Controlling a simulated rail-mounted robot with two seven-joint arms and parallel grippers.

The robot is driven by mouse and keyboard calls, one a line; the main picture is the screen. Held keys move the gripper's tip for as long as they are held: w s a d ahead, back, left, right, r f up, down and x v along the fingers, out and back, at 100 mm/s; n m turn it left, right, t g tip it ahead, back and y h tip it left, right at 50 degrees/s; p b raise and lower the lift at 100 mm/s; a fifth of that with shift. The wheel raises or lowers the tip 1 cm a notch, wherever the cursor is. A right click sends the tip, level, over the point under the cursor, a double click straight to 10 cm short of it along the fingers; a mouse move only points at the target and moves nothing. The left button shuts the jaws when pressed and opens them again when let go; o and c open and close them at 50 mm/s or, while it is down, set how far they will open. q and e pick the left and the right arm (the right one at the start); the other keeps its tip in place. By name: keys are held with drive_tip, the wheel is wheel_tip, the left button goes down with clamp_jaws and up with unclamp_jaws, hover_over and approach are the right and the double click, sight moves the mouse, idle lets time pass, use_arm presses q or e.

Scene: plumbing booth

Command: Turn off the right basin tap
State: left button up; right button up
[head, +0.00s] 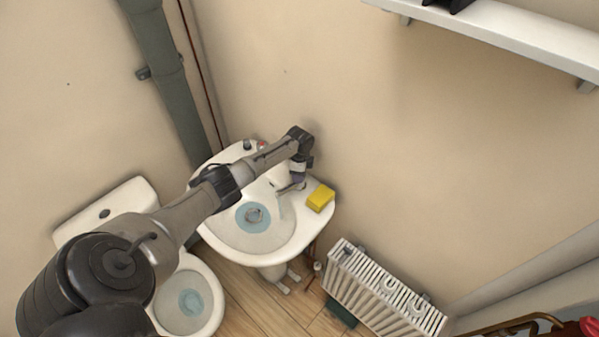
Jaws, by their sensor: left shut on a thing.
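The white basin (318,222) is fixed to the wall in the middle of the head view. Bluish water lies around its drain, and a pale streak like running water shows below the right tap. The right basin tap (289,188) stands at the basin's back right, its spout pointing left over the bowl. My left gripper (298,179) reaches down over this tap from above and is shut on it. The wrist and fingers hide most of the tap's handle. My right gripper is out of view.
A yellow sponge (320,198) lies on the basin's right rim, close to the gripper. Small fittings (262,145) sit at the back left rim. A toilet (196,318) is at lower left, a white radiator (380,293) at lower right, and a shelf (510,38) above.

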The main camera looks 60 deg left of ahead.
use_arm(q)
drive_tip(key=m, duration=0.4)
drive_tip(key=shift+m, duration=0.3)
drive_tip(key=m+b, duration=0.1)
drive_tip(key=m, duration=0.1)
drive_tip(key=shift+m, duration=0.8)
drive_tip(key=o, duration=0.9)
drive_tip(key=shift+r, duration=0.1)
drive_tip(key=shift+r+p, duration=0.6)
drive_tip(key=shift+r, duration=6.25)
